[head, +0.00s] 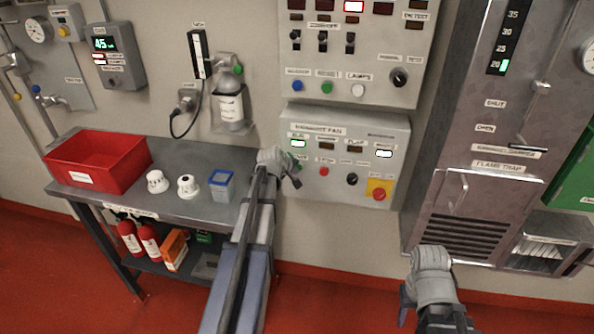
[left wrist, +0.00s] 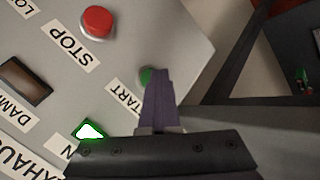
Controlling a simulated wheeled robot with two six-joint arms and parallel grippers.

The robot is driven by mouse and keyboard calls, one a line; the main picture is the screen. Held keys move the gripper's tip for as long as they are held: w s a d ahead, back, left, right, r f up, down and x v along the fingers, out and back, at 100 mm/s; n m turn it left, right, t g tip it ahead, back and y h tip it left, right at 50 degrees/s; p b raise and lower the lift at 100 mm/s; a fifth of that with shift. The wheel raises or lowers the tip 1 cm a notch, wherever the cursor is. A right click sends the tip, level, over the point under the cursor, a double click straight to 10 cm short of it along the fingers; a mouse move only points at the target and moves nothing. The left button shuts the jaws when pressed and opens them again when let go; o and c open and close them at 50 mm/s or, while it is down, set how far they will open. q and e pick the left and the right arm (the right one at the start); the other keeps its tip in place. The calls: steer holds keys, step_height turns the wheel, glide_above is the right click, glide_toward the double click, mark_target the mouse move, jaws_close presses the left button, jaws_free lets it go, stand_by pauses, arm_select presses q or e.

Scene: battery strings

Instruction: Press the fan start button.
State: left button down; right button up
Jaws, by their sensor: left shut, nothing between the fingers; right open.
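The exhaust fan panel (head: 345,150) is a grey box on the wall. The green start button (left wrist: 146,76) shows in the left wrist view, partly hidden behind the tips of my shut left gripper (left wrist: 160,76). The tips are at the button; I cannot tell whether they touch or press it. In the head view my left gripper (head: 292,174) is at the panel's lower left and hides the button. The red stop button (left wrist: 97,22) is beside it. A lamp (left wrist: 90,130) is lit green. My right gripper (head: 405,299) is open, low and away from the panel.
A red emergency knob (head: 379,194) on a yellow plate and a black selector (head: 351,179) sit right of the buttons. Another control panel (head: 350,60) is above. A table (head: 190,160) with a red bin (head: 98,163) stands left.

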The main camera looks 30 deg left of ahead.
arm_select(q)
steer(key=shift+s, duration=0.1)
steer(key=shift+s+d, duration=0.25)
steer(key=shift+s, duration=0.7)
steer(key=s, duration=0.2)
steer(key=s+d, duration=0.1)
steer(key=s, duration=0.1)
steer(key=shift+s+d, duration=0.2)
steer(key=shift+s, duration=0.2)
stand_by(0.6)
